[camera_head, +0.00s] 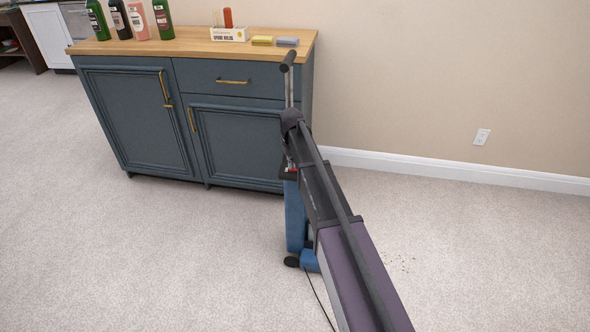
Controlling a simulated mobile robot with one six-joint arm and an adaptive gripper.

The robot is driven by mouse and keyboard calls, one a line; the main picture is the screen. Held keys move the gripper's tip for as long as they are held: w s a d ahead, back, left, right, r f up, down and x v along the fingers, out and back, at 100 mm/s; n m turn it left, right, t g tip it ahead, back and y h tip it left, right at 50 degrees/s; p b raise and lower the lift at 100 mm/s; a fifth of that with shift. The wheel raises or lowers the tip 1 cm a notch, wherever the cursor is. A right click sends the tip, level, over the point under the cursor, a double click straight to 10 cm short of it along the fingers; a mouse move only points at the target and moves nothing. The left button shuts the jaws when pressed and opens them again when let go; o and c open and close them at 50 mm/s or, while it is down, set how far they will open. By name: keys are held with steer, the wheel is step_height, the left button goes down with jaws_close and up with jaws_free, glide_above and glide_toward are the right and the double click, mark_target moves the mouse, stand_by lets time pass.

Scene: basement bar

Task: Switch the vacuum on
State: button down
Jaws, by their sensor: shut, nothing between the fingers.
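The upright vacuum stands on the carpet in front of the cabinet. Its blue body (295,216) shows to the left of my arm, and its dark handle grip (288,62) sticks up above my arm's far end on a thin stem. My arm reaches from the bottom right up to the vacuum and covers much of its right side and middle. A small red part shows at the top of the body beside my arm; I cannot make out whether it is a switch. My gripper's fingers cannot be made out; they seem hidden behind my arm's end, close to the vacuum's stem.
A blue-grey cabinet (145,125) with a wooden top stands close behind the vacuum. Several bottles (121,19), a small white box (230,34) and two sponges (274,41) are on it. Crumbs (401,263) lie on the carpet right of my arm. A dark cord (320,298) runs along the floor.

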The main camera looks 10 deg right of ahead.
steer(key=shift+r, duration=0.1)
steer(key=shift+r+p, duration=3.4)
steer(key=shift+p, duration=0.15)
steer(key=s+d+m, duration=0.1)
steer(key=s+d, duration=0.2)
steer(key=s, duration=1.3)
steer(key=s+d+m, duration=0.1)
steer(key=s+d, duration=0.3)
steer(key=s, duration=1.1)
step_height(320, 180, up, 21)
steer(key=p, duration=2)
steer(key=shift+w+p, duration=0.3)
steer(key=shift+p, duration=0.1)
